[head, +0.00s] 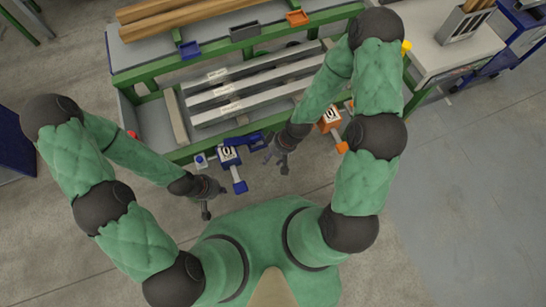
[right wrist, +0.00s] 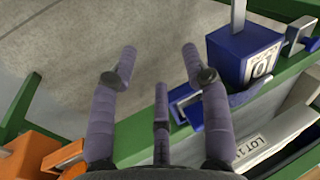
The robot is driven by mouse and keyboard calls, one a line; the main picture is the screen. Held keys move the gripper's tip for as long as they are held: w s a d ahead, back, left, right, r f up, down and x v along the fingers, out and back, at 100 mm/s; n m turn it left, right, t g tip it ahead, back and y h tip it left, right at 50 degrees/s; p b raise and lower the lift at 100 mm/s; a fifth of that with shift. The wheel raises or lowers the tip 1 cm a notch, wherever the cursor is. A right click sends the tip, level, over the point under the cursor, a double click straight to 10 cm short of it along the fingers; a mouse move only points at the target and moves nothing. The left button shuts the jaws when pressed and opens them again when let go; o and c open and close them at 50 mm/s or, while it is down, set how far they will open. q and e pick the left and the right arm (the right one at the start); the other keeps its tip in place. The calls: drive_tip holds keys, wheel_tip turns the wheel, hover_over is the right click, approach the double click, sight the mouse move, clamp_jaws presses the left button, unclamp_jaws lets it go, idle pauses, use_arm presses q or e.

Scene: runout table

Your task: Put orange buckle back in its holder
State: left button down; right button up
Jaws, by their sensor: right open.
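An orange block with a white label (head: 331,118) is at the near green rail, right of my right forearm. A smaller orange end piece (head: 342,147) hangs below it. Orange parts (right wrist: 32,155) also show at the lower left in the right wrist view. A small orange open piece (head: 297,18) sits on the far rail; I cannot tell which orange part is the buckle and which the holder. My right gripper (head: 277,156) is open and empty, its fingers (right wrist: 159,52) apart over the floor side of the rail. My left gripper (head: 214,196) is over the floor; its opening is unclear.
A blue labelled block (head: 229,155), also in the right wrist view (right wrist: 245,55), sits on the near rail beside a blue bracket (head: 255,141). Pale bars (head: 245,88) lie on the table behind. Blue (head: 190,49) and dark (head: 243,32) pieces line the far rail.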

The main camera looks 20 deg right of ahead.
drive_tip(key=s+a+f+m, duration=0.2)
drive_tip(key=s+m, duration=0.4)
drive_tip(key=shift+f, duration=0.15)
drive_tip(key=shift+w, duration=0.1)
drive_tip(key=shift+c, duration=0.3)
